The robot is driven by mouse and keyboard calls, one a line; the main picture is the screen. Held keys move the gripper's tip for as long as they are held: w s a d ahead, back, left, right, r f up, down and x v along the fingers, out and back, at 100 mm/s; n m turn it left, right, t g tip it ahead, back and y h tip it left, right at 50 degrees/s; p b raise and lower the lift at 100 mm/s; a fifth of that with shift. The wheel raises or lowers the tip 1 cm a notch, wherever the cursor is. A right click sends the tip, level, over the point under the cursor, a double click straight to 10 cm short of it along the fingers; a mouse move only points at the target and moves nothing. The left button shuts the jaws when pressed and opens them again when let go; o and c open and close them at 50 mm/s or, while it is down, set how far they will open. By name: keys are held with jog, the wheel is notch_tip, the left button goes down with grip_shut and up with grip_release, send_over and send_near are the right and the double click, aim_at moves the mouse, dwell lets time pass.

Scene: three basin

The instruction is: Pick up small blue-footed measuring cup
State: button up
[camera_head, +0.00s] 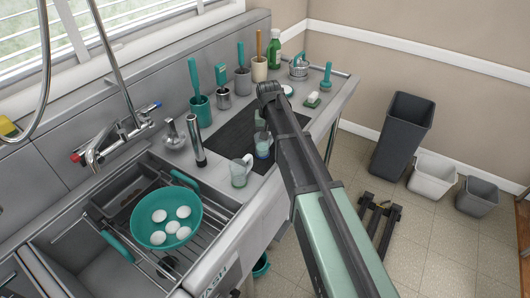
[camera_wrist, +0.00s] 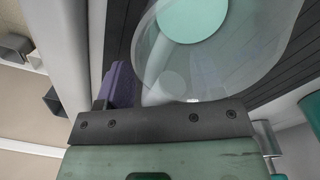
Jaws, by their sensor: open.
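A clear measuring cup with a bluish lower part (camera_head: 262,148) stands on the dark counter mat, close to the left side of my arm. My gripper (camera_head: 262,120) is open, at or just above this cup; my arm partly hides both. In the wrist view a large clear cup with a pale teal round base (camera_wrist: 195,18) fills the top, just beyond the dark edge of my gripper. Another clear cup with a handle (camera_head: 240,171) stands in front, nearer the sink.
A sink at left holds a teal colander with several white eggs (camera_head: 166,216). Utensil holders (camera_head: 201,110), a green bottle (camera_head: 274,60) and a kettle (camera_head: 298,68) line the back. Bins (camera_head: 402,135) stand on the floor at right.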

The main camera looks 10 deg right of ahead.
jog(key=shift+r, duration=0.15)
jog(key=shift+c, duration=0.2)
grip_shut()
jog(key=shift+s+r, duration=0.1)
notch_tip(320, 180, up, 20)
jog(key=p, duration=2)
jog(key=c, duration=0.9)
grip_release()
grip_shut()
jog(key=shift+f, duration=0.2)
